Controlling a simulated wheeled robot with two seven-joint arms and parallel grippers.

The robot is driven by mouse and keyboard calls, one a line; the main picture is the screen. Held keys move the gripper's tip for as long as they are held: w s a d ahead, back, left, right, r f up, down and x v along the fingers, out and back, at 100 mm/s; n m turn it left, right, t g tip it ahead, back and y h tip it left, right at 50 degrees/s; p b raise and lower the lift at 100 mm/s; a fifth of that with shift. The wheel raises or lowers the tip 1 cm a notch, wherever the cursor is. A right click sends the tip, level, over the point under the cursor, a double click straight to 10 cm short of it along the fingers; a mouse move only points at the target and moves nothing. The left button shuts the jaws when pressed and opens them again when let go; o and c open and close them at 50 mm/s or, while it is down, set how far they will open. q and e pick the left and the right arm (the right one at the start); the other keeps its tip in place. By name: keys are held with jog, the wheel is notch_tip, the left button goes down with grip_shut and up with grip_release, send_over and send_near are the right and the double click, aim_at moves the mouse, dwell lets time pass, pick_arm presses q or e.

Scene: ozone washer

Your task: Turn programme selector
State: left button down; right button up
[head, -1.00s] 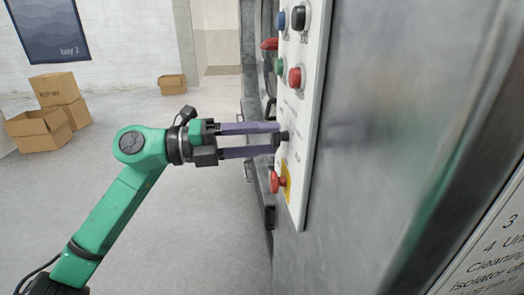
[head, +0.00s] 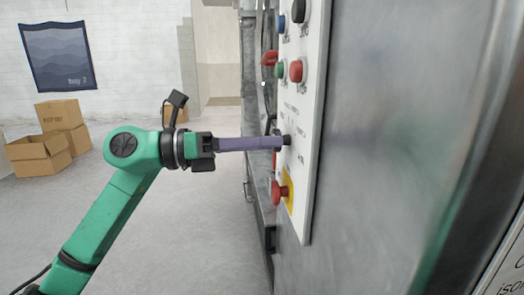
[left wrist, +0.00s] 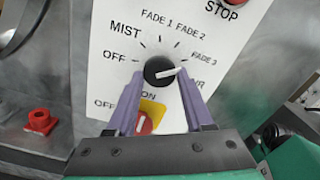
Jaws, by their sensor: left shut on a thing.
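The programme selector is a round black knob (left wrist: 159,70) on the white control panel (left wrist: 104,65). Its white pointer aims to the right and slightly up, near the FADE 3 and lower right markings. In the head view the knob (head: 287,140) is a small dark stub at the fingertips. My left gripper (head: 281,142) reaches it from the left with its purple fingers. In the left wrist view the fingers (left wrist: 160,77) lie on either side of the knob, shut on it. My right gripper is in neither view.
A red knob on a yellow plate (head: 279,193) sits just below the selector. Red (head: 296,71), green (head: 280,69), blue (head: 281,23) and black (head: 298,11) controls are above. The steel machine wall (head: 390,150) fills the right. Cardboard boxes (head: 40,155) stand far left on open floor.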

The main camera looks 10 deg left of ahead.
pick_arm(q)
jog(key=shift+f+m, duration=0.1)
jog(key=shift+m, duration=0.4)
jog(key=shift+c, duration=1.7)
grip_release()
jog(key=b+v, duration=0.4)
jog(key=v, duration=1)
jog(key=shift+a, duration=0.25)
jog(key=shift+s, duration=0.1)
